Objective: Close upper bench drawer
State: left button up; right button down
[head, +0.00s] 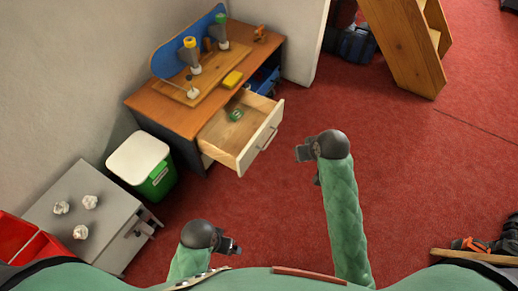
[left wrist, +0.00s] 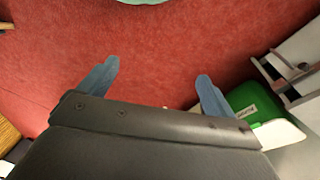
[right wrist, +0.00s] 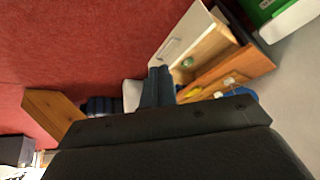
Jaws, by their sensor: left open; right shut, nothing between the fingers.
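The upper bench drawer (head: 238,139) stands pulled out from the wooden-topped bench (head: 150,103). Its white front (head: 262,139) has a long handle, and a small green item (head: 236,115) lies inside. My right gripper (head: 302,153) is shut and empty, to the right of the drawer front and apart from it. The right wrist view shows its closed fingers (right wrist: 158,84) with the open drawer (right wrist: 196,45) beyond them. My left gripper (head: 236,247) is open and empty, low and well in front of the bench; its spread fingers (left wrist: 158,92) show in the left wrist view over red carpet.
A white and green bin (head: 140,165) stands left of the bench. A grey cabinet (head: 82,215) with crumpled paper on top stands at the left. A wooden ladder-like piece (head: 405,45) is at the upper right. Red carpet right of the drawer is clear.

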jog(key=w+a+f+y+b, duration=0.1)
jog(key=w+f+y+b, duration=0.15)
jog(key=w+f, duration=0.5)
jog(key=m+y+b, duration=0.1)
jog(key=m+y, duration=0.3)
jog(key=m, duration=0.5)
send_near(253, 144)
notch_tip(253, 144, down, 4)
jog(key=w+a, duration=0.2)
jog(key=a, duration=0.1)
jog(key=shift+f+h, duration=0.1)
jog(key=shift+h, duration=0.15)
pick_arm(q)
jog(key=w+d+f+t+h, duration=0.1)
jog(key=w+d+f+t, duration=0.1)
jog(key=f, duration=0.9)
jog(key=w+d+f+t+h, duration=0.1)
jog(key=d+f+t, duration=0.3)
jog(key=f, duration=0.6)
jog(key=shift+w+f+n, duration=0.3)
jog(key=shift+w+f, duration=0.05)
jog(key=shift+w, duration=0.2)
pick_arm(e)
jog(key=shift+w+a, duration=0.3)
jog(key=shift+a, duration=0.15)
pick_arm(q)
jog(key=shift+r, duration=0.1)
pick_arm(e)
jog(key=shift+a, duration=0.1)
